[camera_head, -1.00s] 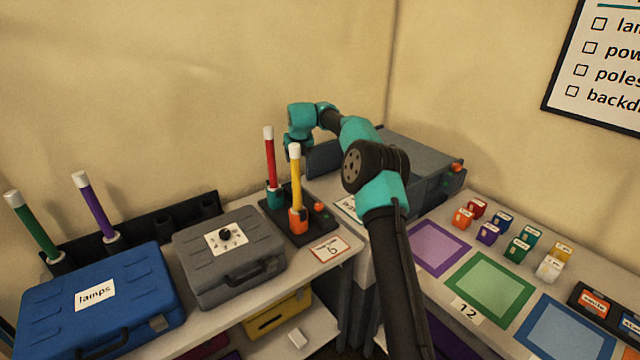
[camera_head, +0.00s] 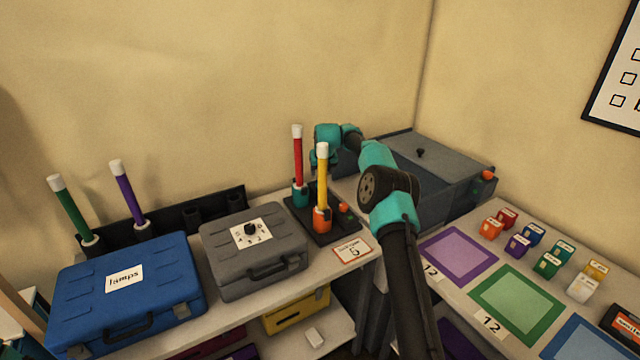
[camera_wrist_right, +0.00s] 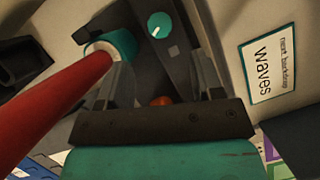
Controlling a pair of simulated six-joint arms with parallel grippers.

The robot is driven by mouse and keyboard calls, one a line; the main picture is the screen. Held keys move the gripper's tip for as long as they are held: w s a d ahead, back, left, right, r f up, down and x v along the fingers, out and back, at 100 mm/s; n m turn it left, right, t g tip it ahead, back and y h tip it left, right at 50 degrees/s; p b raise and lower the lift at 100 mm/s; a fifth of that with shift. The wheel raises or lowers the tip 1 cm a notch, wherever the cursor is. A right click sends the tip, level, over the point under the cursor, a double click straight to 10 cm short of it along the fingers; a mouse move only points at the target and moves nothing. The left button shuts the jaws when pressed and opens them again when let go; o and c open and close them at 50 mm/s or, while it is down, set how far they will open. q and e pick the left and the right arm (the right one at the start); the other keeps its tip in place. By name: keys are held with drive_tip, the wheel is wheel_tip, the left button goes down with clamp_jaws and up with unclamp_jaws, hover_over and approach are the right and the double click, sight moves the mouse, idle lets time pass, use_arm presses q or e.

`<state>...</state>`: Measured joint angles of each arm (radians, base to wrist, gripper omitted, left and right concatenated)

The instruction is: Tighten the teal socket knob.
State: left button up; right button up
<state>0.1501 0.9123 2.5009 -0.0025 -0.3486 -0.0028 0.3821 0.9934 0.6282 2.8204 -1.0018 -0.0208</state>
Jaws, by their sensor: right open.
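The teal socket (camera_head: 300,194) holds an upright red pole (camera_head: 297,155) on a dark base plate. In the right wrist view, the teal socket (camera_wrist_right: 120,44) and red pole (camera_wrist_right: 60,110) are at the left. The round teal knob (camera_wrist_right: 160,26) has a white pointer line and lies just beyond the fingertips. My right gripper (camera_wrist_right: 158,60) is open and empty, with its fingers apart and pointing toward the knob. In the head view, my right wrist is behind the yellow pole (camera_head: 322,178), and the fingers and teal knob are mostly hidden. My left gripper is not in view.
The yellow pole's orange socket (camera_head: 322,220) and orange knob (camera_head: 344,208) stand close by. A grey case (camera_head: 253,265) and a blue case (camera_head: 125,300) are to the left. A "waves" card (camera_wrist_right: 267,62) lies right of my gripper.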

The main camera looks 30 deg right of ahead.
drive_tip(key=shift+x, duration=4.3)
drive_tip(key=c, duration=0.9)
